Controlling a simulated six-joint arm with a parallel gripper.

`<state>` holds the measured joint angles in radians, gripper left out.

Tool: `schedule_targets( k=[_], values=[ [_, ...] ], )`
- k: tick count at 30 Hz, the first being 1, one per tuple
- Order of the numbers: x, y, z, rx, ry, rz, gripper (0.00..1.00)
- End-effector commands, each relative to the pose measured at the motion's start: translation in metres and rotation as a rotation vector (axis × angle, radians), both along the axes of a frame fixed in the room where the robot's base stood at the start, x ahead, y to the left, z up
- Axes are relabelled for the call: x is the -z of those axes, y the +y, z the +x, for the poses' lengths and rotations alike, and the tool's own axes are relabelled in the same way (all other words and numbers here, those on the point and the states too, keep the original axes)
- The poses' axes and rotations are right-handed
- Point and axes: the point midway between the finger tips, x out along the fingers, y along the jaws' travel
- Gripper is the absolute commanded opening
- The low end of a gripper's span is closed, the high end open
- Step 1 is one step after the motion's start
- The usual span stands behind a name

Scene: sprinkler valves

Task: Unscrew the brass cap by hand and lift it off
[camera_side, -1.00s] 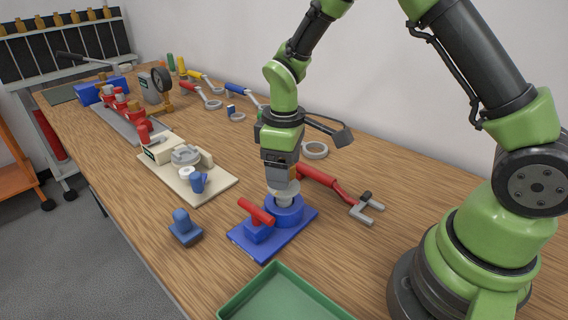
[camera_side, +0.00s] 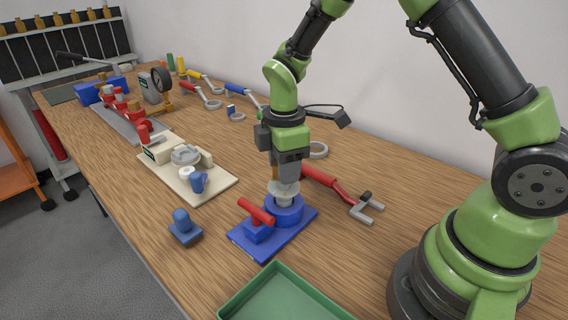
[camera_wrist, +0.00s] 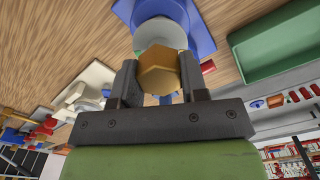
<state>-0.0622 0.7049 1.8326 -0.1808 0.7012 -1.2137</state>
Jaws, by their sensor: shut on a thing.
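The brass hexagonal cap (camera_wrist: 159,70) sits between the two dark fingers of my gripper (camera_wrist: 159,82) in the wrist view, with a finger against each side. A pale grey round body (camera_wrist: 158,33) lies just beyond it. In the side view my gripper (camera_side: 284,178) points straight down over the pale round body, which stands in a blue ring holder (camera_side: 287,212). The holder is on a blue base plate (camera_side: 272,238) with a red handle (camera_side: 257,211). The fingers mostly hide the cap there, so I cannot tell whether it is still seated.
A green tray (camera_side: 240,297) is at the front edge. A red-handled wrench (camera_side: 330,181) lies close behind the holder. A blue knobbed part (camera_side: 184,227) and a cream plate (camera_side: 216,186) with fittings are to the left. Bare wood lies between them.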

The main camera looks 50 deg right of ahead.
Motion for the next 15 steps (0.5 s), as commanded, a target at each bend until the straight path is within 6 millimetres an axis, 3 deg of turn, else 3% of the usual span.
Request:
schedule_targets(
  k=[10, 15],
  values=[
    [-0.0009, 0.0003, -0.0004, -0.68, 0.002, 0.001, 0.12],
    [-0.0033, 0.0002, 0.0, -0.661, 0.0, 0.0, 0.12]
  ],
)
